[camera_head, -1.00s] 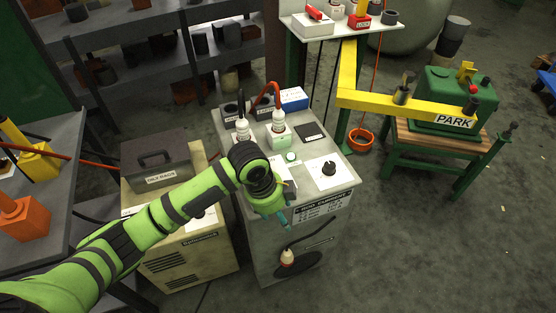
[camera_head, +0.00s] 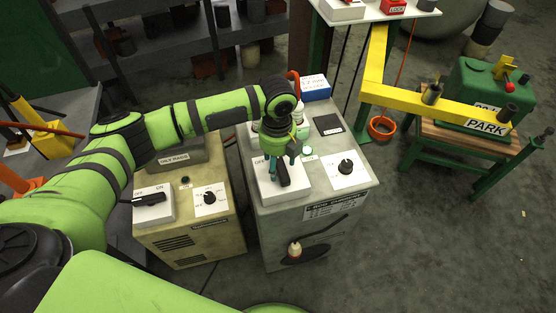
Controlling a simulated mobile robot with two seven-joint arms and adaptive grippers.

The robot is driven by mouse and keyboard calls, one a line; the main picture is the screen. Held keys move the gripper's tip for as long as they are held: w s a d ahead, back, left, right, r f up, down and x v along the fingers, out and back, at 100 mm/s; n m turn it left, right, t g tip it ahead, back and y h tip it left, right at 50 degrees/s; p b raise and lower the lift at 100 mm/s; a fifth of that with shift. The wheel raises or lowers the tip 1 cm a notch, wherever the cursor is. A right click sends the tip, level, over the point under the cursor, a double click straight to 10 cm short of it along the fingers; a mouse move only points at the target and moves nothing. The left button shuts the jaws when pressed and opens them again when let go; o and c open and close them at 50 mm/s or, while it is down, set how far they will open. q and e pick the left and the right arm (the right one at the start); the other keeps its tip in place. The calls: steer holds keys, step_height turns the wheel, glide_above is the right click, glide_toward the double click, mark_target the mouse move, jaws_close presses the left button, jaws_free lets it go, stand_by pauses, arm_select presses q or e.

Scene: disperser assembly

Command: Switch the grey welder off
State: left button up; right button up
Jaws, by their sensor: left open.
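The grey welder (camera_head: 312,240) stands in the middle, with a white switch box (camera_head: 268,187) on its top. The box shows the word OFF at its left end. A black switch handle (camera_head: 284,177) rises from the box. My left gripper (camera_head: 282,172) points down over the box, open, with its teal fingers on either side of the handle. I cannot tell whether a finger touches it. The gripper hides part of the box and any other label on it. My right gripper is not in view.
Beside the grey welder on the left stands a beige machine (camera_head: 185,240) with its own OFF/ON switch (camera_head: 150,199) and a dial (camera_head: 210,198). A black dial (camera_head: 346,167) sits right of the white box. A yellow beam (camera_head: 435,102) marked PARK reaches out at right.

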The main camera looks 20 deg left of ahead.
arm_select(q)
steer(key=shift+w+f, duration=0.1)
steer(key=shift+f, duration=0.35)
steer(key=c, duration=1.2)
steer(key=shift+o, duration=0.2)
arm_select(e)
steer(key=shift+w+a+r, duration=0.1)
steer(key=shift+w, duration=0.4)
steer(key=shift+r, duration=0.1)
